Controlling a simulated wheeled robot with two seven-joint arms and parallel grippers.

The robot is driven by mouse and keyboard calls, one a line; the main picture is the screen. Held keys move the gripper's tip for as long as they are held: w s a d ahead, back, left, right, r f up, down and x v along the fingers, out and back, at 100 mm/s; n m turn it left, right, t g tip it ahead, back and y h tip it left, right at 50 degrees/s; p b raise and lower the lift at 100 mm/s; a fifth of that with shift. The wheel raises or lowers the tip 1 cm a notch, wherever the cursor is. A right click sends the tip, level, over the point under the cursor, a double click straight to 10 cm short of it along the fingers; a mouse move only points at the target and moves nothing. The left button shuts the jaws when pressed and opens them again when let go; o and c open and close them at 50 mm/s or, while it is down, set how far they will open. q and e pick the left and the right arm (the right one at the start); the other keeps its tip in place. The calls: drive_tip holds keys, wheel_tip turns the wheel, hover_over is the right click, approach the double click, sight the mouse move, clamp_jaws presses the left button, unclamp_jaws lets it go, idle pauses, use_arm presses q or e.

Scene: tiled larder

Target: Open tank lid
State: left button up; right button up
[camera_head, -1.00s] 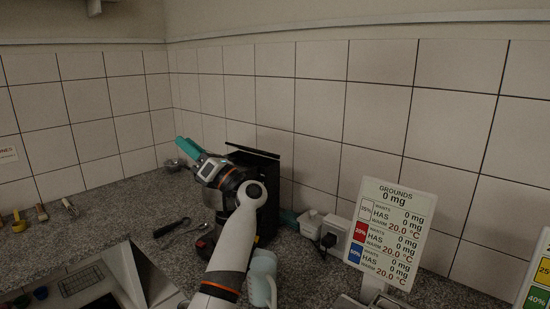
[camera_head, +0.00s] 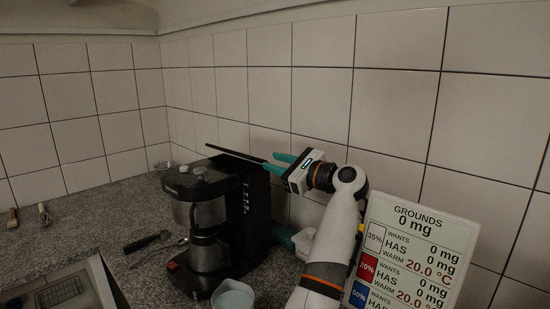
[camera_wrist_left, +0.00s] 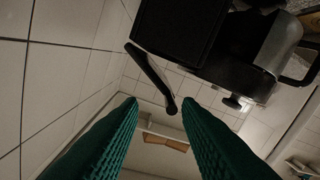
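The black coffee maker (camera_head: 258,215) stands on the counter against the tiled wall. Its tank lid (camera_head: 235,153) shows as a thin dark plate at the back of the top, raised and slanting. In the left wrist view the lid (camera_wrist_left: 150,70) is a dark bent strip standing off the black body (camera_wrist_left: 180,30). My left gripper (camera_head: 279,163) is to the right of the coffee maker, its teal fingers apart, close to the lid's right end. In the wrist view the strip's end lies just beyond the gap between the fingertips (camera_wrist_left: 160,104); contact is unclear. My right gripper is out of view.
A carafe (camera_head: 207,252) sits in the coffee maker. A pale blue mug (camera_head: 232,294) stands in front. A grounds sign (camera_head: 410,250) is at the right. A dark-handled tool (camera_head: 150,240) lies on the counter to the left.

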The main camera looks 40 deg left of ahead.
sight(242, 156)
use_arm(q)
drive_tip(key=a+p, duration=0.1)
drive_tip(key=a, duration=0.3)
drive_tip(key=a+p, duration=0.1)
drive_tip(key=a, duration=0.1)
drive_tip(key=shift+s+a+r+p, duration=0.2)
drive_tip(key=shift+s+a+p, duration=0.05)
drive_tip(key=shift+p, duration=0.1)
drive_tip(key=shift+a+f, duration=0.1)
drive_tip(key=shift+a, duration=0.3)
